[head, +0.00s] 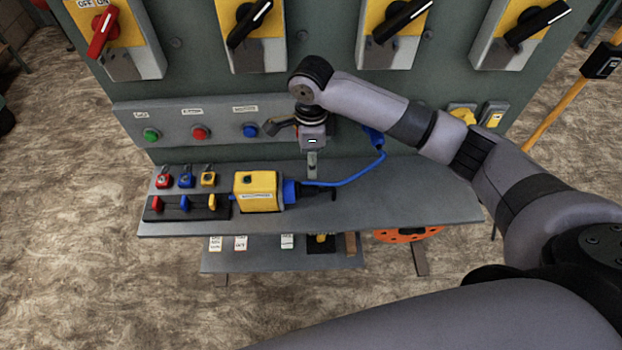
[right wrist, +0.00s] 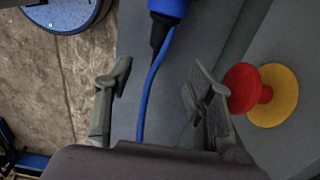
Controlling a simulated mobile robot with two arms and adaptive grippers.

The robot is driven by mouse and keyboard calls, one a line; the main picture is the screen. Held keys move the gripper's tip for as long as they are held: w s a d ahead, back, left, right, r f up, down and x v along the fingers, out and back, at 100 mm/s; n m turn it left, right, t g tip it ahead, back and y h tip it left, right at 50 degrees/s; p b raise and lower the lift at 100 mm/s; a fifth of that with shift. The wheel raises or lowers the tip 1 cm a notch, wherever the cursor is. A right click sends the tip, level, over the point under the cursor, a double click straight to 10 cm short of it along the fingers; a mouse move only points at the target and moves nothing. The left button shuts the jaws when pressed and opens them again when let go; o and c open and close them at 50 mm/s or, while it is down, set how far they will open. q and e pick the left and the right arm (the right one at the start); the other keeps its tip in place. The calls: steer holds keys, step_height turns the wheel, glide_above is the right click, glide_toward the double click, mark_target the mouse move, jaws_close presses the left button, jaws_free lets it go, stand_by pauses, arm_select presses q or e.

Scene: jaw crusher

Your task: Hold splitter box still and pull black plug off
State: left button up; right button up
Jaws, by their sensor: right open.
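The yellow splitter box (head: 256,192) sits on the grey shelf with a blue socket (head: 290,192) on its right side. A black plug (head: 317,192) appears to be seated in that socket. A blue cable (head: 349,181) runs right and up to a blue connector (head: 374,138). My right gripper (right wrist: 160,82) is open and empty. In the head view it hangs above the shelf, behind and above the plug, its fingers partly hidden. In the right wrist view the cable and the blue connector (right wrist: 170,8) show beyond the gap between its fingers. My left gripper is out of view.
Red, blue and yellow padlocks (head: 185,180) and a dark strip of coloured levers (head: 187,207) stand left of the box. The button panel (head: 175,118) rises behind. A red mushroom button (right wrist: 244,88) is close to the right finger in the wrist view. The shelf's right end (head: 425,195) is clear.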

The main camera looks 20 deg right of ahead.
mark_target(311, 187)
step_height(311, 187, down, 14)
steer(key=shift+r+p, duration=0.1)
steer(key=shift+p, duration=0.25)
